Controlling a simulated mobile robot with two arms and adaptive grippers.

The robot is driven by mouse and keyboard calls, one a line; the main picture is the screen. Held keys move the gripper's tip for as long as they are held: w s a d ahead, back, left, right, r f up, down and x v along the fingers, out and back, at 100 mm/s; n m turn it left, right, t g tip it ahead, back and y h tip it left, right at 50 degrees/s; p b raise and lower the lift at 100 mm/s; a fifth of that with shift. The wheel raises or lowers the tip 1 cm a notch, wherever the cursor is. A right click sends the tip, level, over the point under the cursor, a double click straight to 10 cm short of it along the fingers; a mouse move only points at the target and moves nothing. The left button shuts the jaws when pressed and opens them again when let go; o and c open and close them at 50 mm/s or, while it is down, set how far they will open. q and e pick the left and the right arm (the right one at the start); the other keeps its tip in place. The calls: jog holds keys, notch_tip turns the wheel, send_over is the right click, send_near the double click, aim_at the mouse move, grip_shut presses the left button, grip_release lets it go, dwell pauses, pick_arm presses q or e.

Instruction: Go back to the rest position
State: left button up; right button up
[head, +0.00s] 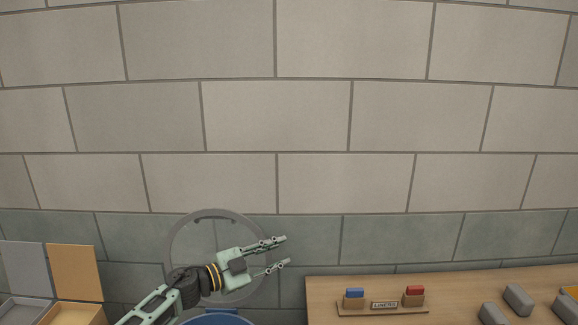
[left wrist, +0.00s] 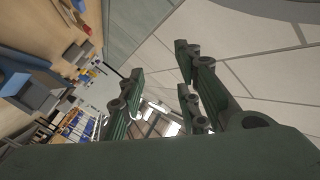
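My left gripper (head: 286,251) reaches in from the lower left of the head view, in front of the tiled wall and a round grey ring. Its fingers are spread apart and nothing shows between them. In the left wrist view the fingers (left wrist: 160,95) also stand apart, with only the distant room behind them. My right gripper is in neither view.
A wooden table (head: 460,285) at the lower right bears a small rack (head: 384,309) with a blue and a red piece, and several grey blocks (head: 518,299). An open grey and orange box (head: 75,272) stands at the lower left. A blue round rim (head: 215,320) shows below my arm.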

pick_arm(q)
jog(key=s+a+f+n+t+y, duration=0.1)
jog(key=s+a+f+n+y, duration=0.6)
jog(key=s, duration=0.3)
jog(key=s+a+f+n+t+y, duration=0.1)
jog(key=s+a+f+n+y, duration=0.5)
jog(key=s+f+n, duration=0.4)
jog(key=s+a+f+g, duration=0.1)
jog(key=s+g, duration=0.2)
jog(key=s, duration=0.6)
jog(key=s+a+f+g+y, duration=0.1)
jog(key=s+a+f+g, duration=0.15)
jog(key=s, duration=0.75)
jog(key=s+a+g, duration=0.1)
jog(key=s+g, duration=0.2)
jog(key=s, duration=0.6)
notch_tip(320, 180, down, 31)
jog(key=s+g+b, duration=0.1)
jog(key=b, duration=0.3)
jog(key=s+a+f+b, duration=0.1)
jog(key=s+f+b, duration=0.1)
jog(key=s+f, duration=0.6)
jog(key=s+a+f+g+b, duration=0.1)
jog(key=s+f+b, duration=0.1)
jog(key=s+f, duration=0.7)
notch_tip(320, 180, down, 3)
jog(key=shift+s+a+r+y, duration=0.1)
jog(key=shift+s+a+y, duration=0.05)
jog(key=shift+a+y, duration=0.15)
